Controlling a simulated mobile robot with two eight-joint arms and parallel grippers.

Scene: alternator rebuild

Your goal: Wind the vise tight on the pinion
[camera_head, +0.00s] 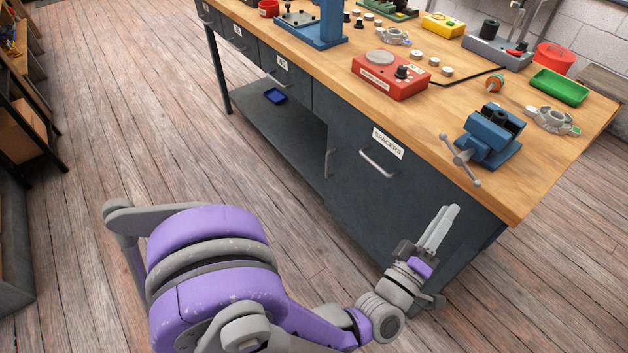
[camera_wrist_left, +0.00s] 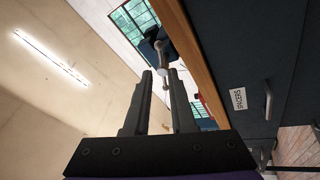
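The blue vise (camera_head: 488,142) stands on the bench's near right corner. Its grey handle bar (camera_head: 459,160), with knobbed ends, hangs on the side facing me. Something dark (camera_head: 500,113) shows at the vise jaws; I cannot tell whether it is the pinion. My left gripper (camera_head: 450,212) is in front of the bench, below and short of the handle, apart from it. In the left wrist view the fingers (camera_wrist_left: 160,74) stand apart with nothing between them, and the handle (camera_wrist_left: 162,50) shows beyond their tips. My right gripper is not in view.
The wooden bench top (camera_head: 430,125) overhangs dark drawers near my left gripper. A red box (camera_head: 390,77), a green tray (camera_head: 559,87), a grey housing (camera_head: 551,121) and a copper-coloured part (camera_head: 494,84) lie behind or beside the vise. The floor in front is clear.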

